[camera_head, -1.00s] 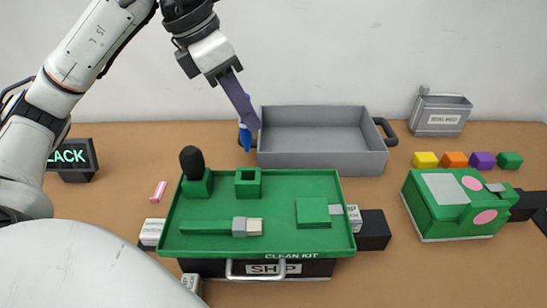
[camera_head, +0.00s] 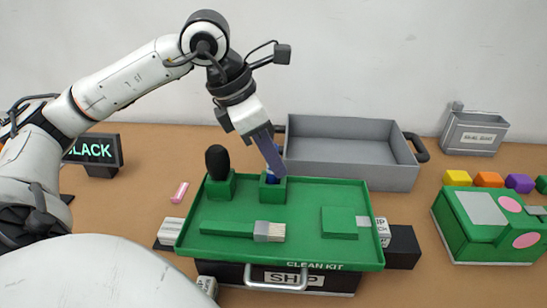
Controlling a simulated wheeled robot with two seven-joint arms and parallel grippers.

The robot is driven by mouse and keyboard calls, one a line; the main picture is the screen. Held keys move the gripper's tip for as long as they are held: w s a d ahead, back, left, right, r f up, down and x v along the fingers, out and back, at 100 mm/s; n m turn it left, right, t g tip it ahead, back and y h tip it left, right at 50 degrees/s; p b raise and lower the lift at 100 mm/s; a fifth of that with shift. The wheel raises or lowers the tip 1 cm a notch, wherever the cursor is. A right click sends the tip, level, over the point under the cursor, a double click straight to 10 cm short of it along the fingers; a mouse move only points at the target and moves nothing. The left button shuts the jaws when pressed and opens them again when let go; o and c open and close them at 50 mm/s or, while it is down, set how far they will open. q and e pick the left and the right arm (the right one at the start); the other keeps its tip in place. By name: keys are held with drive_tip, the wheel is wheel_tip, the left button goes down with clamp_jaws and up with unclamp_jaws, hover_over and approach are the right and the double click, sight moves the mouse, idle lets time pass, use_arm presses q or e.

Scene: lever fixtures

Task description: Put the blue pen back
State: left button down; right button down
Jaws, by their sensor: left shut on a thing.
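My left gripper (camera_head: 275,163) points down and is shut on the blue pen (camera_head: 271,180). The fingers hide most of the pen. The pen's lower part shows at the opening of the small square green holder (camera_head: 272,192) on the green tray (camera_head: 330,254). I cannot tell how deep the pen sits in the holder. My right gripper is not in view.
A black-topped item (camera_head: 217,162) stands in a green block left of the holder. A brush (camera_head: 268,232) and a green square block (camera_head: 340,222) lie on the tray. A grey bin (camera_head: 350,172) stands behind. A green box (camera_head: 487,229) is at right.

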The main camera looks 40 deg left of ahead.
use_arm(q)
drive_tip(key=shift+f, duration=0.2)
drive_tip(key=c, duration=1.7)
unclamp_jaws()
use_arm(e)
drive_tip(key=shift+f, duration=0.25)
use_arm(q)
drive_tip(key=shift+r, duration=0.1)
